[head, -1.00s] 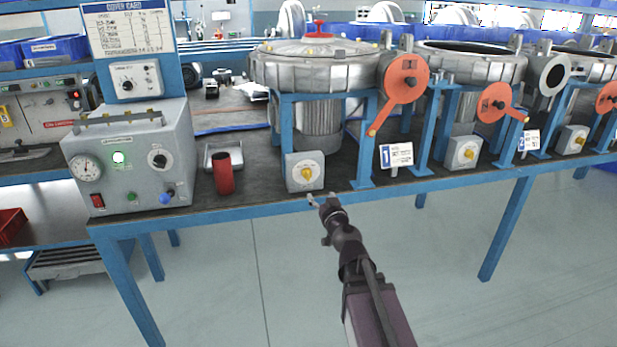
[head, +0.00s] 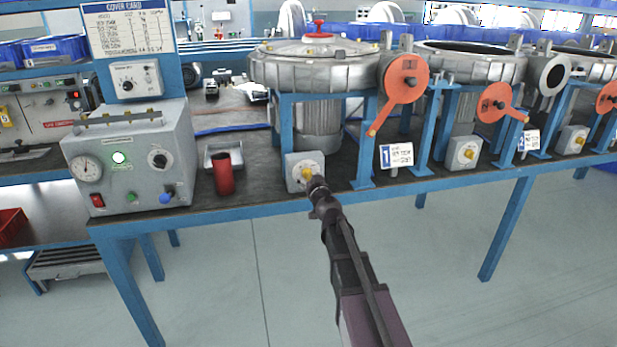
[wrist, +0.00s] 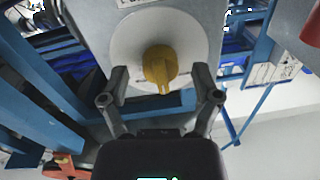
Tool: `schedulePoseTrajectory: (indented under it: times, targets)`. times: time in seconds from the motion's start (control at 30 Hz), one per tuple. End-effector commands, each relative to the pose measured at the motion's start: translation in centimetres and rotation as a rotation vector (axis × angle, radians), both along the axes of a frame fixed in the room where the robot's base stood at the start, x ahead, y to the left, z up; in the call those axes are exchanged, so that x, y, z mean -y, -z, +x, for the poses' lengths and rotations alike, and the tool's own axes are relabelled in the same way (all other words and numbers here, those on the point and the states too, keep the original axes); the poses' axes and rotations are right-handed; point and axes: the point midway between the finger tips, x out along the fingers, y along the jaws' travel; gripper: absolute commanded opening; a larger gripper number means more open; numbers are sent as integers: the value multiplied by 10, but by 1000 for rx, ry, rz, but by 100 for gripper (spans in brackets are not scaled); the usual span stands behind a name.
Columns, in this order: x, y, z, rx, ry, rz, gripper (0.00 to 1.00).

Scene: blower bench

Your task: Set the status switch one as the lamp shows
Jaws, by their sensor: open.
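The status switch one is a grey box (head: 292,180) with a white round dial and a yellow knob (head: 306,174), at the bench's front edge below the first blower. The wrist view shows the yellow knob (wrist: 160,66) close up, its pointer toward the bottom of the picture. My gripper (wrist: 161,88) is open, with one finger on each side of the knob's lower part and gaps between. In the head view my gripper (head: 314,183) reaches the dial and partly covers it. A lit green-white lamp (head: 119,158) shows on the grey control box (head: 140,185) at left.
Blue frame posts flank the switch. Another switch box (head: 463,152) is farther right. The floor in front is clear.

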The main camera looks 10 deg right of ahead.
Motion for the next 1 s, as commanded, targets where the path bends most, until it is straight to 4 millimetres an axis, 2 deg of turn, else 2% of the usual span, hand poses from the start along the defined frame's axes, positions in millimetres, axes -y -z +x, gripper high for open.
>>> schedulePoseTrajectory:
  times: [0.37, 0.47, 0.6, 0.67, 1.0]
  targets:
    - [-1, 0, 3, 0, 0, 0, 81]
    - [-1, 0, 3, 0, 0, 0, 57]
    - [-1, 0, 3, 0, 0, 0, 15]
    - [-1, 0, 3, 0, 0, 0, 0]
    - [-1, 0, 4, -1, -1, 21, 0]
